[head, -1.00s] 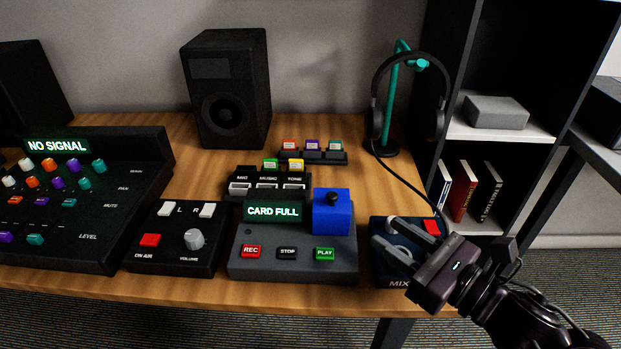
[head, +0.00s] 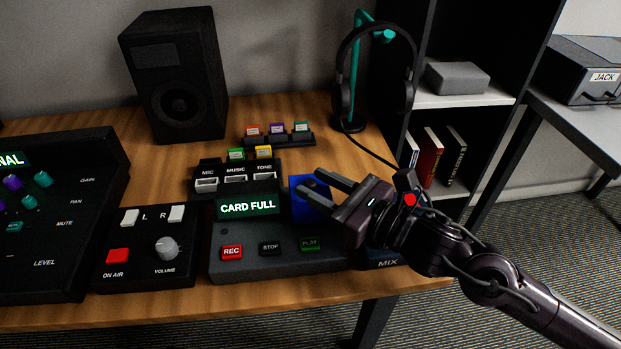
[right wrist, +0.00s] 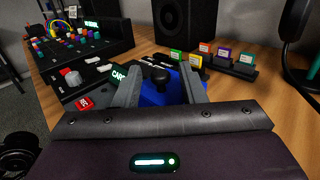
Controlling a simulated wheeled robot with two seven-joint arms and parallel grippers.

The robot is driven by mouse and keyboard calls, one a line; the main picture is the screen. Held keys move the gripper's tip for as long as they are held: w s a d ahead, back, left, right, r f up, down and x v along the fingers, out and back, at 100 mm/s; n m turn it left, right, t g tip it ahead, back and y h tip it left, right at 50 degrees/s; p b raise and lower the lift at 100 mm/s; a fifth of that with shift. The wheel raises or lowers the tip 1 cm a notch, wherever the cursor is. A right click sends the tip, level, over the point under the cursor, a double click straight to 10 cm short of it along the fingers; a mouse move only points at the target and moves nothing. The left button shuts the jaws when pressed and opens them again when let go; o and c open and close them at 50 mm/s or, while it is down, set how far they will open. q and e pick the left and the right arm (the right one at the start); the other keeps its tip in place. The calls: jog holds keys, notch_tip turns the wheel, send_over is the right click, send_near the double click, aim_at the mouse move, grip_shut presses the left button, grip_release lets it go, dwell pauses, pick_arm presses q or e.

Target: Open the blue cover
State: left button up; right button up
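The blue cover (head: 301,208) sits on the right rear part of the dark recorder box (head: 225,270), which has a lit "CARD FULL" display. My right gripper (head: 314,182) is over the cover and hides much of it. In the right wrist view the blue cover (right wrist: 158,97) and its black knob (right wrist: 160,77) show between the two fingers of my open right gripper (right wrist: 160,72). Gaps show on both sides of the knob, so the fingers look apart from it. The cover looks closed.
A card holder (head: 235,190) with coloured cards stands behind the recorder, with a card rack (head: 280,140) farther back. A volume box (head: 140,270) is on the left. A speaker (head: 175,75) and a headphone stand (head: 352,80) stand at the back.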

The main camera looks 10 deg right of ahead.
jog(key=shift+x, duration=1.05)
jog(key=shift+c, duration=0.5)
grip_shut()
